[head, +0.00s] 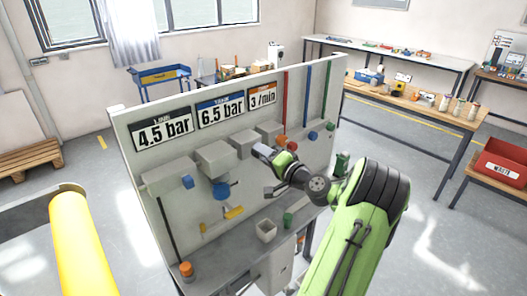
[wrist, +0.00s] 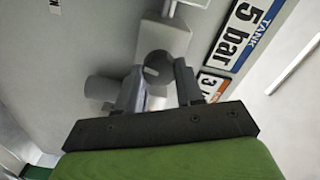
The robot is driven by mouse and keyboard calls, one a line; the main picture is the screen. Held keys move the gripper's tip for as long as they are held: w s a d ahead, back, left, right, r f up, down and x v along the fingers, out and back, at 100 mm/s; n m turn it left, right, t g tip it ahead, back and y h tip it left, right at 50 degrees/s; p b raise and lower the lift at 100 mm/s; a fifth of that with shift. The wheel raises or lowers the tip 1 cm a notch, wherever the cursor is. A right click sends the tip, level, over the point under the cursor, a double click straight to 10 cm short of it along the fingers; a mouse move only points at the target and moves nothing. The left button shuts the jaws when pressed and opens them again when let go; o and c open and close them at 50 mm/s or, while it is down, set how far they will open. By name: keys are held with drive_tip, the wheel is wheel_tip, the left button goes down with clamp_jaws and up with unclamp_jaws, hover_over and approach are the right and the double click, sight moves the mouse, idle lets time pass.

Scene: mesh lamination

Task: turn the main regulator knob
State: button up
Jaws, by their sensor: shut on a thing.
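In the wrist view a round grey knob (wrist: 158,68) sits on a pale grey housing on the panel. My gripper (wrist: 158,84) has one finger on each side of it and is shut on it. No label on the knob is readable. In the head view my gripper (head: 266,172) reaches the panel (head: 127,138) from the right, below the housings and the signs. The knob cannot be made out in that view.
Signs on the panel read LINE 4.5 bar (head: 163,130), TANK 6.5 bar (head: 221,109) and 3 /min (head: 262,96). A blue round part (head: 221,190) and a yellow handle (head: 234,212) are left of my gripper. A grey cup (head: 266,231) stands on the ledge below.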

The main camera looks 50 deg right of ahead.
drive_tip(key=shift+m, duration=0.7)
drive_tip(key=o, duration=1)
drive_tip(key=shift+o, duration=0.2)
drive_tip(key=shift+s, duration=0.15)
drive_tip(key=b+v, duration=0.2)
drive_tip(key=v, duration=1.3)
drive_tip(key=shift+s, duration=0.3)
